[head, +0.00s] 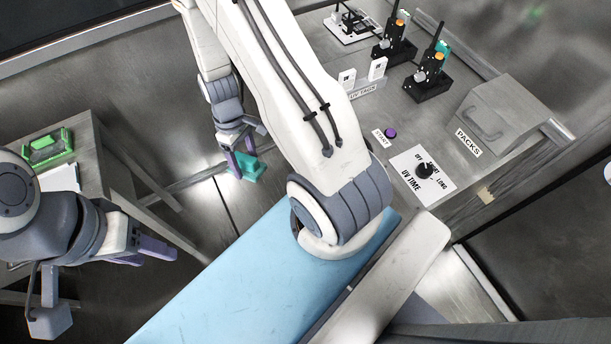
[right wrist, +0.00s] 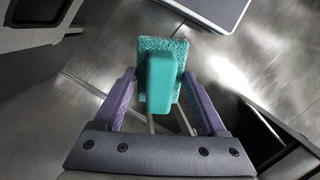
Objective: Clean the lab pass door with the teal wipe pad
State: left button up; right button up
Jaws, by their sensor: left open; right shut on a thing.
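The teal wipe pad (head: 248,168) is in my right gripper (head: 238,162), low over the floor area left of the grey workbench. In the right wrist view the pad (right wrist: 176,48) has a rough teal face and a smooth block handle (right wrist: 160,82) between the two purple fingers, which are shut on it. The pad appears clear of any surface. My left gripper (head: 150,252) is open and empty at the left, beside the small side table. I cannot identify the lab pass door in either view.
The grey workbench (head: 455,130) carries two black radios (head: 430,78), a purple start button (head: 390,133), a UV time dial (head: 425,171) and a grey box labelled PACKS (head: 503,112). A side table (head: 85,150) at left holds a green-framed item (head: 48,146). Bare floor lies between them.

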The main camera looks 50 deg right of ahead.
jog(key=s+d+f+n+g+h+b, duration=0.3)
jog(key=d+f+n+g+b, duration=0.15)
jog(key=f+b, duration=0.5)
jog(key=s+d+f+n+g+h+b, duration=0.3)
jog(key=d+f+n+b, duration=0.3)
jog(key=f+b, duration=0.35)
jog(key=w+d+f+n+t+h+b, duration=0.25)
jog(key=d+f+n+h+b, duration=0.35)
jog(key=b, duration=0.4)
jog(key=w+d+f+n+t+h+b, duration=0.1)
jog(key=w+d+f+n+h+b, duration=0.25)
jog(key=f+h+b, duration=0.5)
pick_arm(q)
notch_tip(320, 180, down, 42)
jog(key=b, duration=0.2)
pick_arm(e)
jog(key=d+r+y, duration=0.1)
jog(key=d+y, duration=0.1)
jog(key=d, duration=0.4)
jog(key=shift+s+d+r, duration=0.25)
jog(key=shift+s+r, duration=0.1)
jog(key=shift+s, duration=0.1)
pick_arm(q)
jog(key=shift+r, duration=0.2)
pick_arm(e)
jog(key=shift+x, duration=1)
pick_arm(q)
jog(key=shift+p, duration=0.3)
